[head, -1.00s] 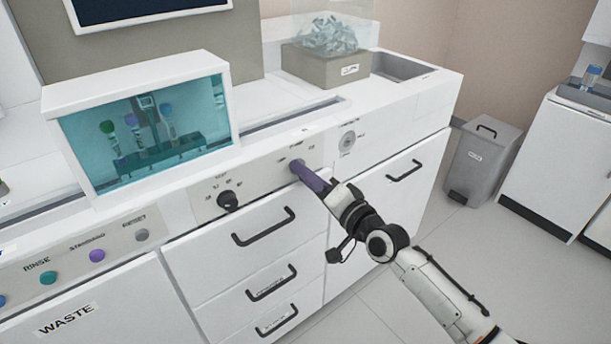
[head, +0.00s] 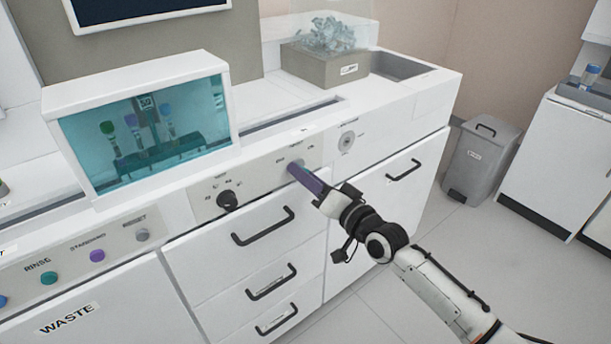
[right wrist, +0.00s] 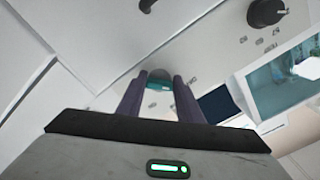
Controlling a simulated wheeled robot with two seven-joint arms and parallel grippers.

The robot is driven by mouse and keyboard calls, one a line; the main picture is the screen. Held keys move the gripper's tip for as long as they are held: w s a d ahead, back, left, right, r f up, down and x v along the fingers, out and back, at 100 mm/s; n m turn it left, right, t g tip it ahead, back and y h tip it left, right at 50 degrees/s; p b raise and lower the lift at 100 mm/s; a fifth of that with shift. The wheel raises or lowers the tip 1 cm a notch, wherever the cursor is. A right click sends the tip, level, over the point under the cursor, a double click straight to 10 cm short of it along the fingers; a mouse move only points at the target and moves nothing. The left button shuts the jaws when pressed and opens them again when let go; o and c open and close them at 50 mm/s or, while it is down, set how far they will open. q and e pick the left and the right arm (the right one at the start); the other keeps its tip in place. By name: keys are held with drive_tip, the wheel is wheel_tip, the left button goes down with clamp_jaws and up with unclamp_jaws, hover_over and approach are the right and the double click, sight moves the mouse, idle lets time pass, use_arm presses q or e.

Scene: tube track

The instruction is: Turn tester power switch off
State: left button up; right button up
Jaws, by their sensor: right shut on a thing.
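The tester's front panel (head: 259,179) carries a power switch that my right gripper (head: 293,168) reaches. In the head view the fingers mostly hide the switch. In the right wrist view the switch shows as a small teal-grey piece (right wrist: 158,84) between the two purple fingers of my right gripper (right wrist: 160,85), which are shut on it. Its exact setting cannot be read, as the nearby labels are too small. My left gripper is not in view.
A black dial (head: 228,200) sits left of the switch, and a round keyhole-like fitting (head: 347,141) to its right. Drawers with black handles (head: 264,226) are below. A glass-fronted case (head: 146,132) stands on the counter. A grey bin (head: 482,160) stands on the floor at right.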

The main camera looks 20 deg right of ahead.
drive_tip(key=o, duration=1)
drive_tip(key=shift+o, duration=0.4)
drive_tip(key=shift+s+d, duration=0.1)
drive_tip(key=p+v, duration=0.1)
drive_tip(key=v, duration=0.9)
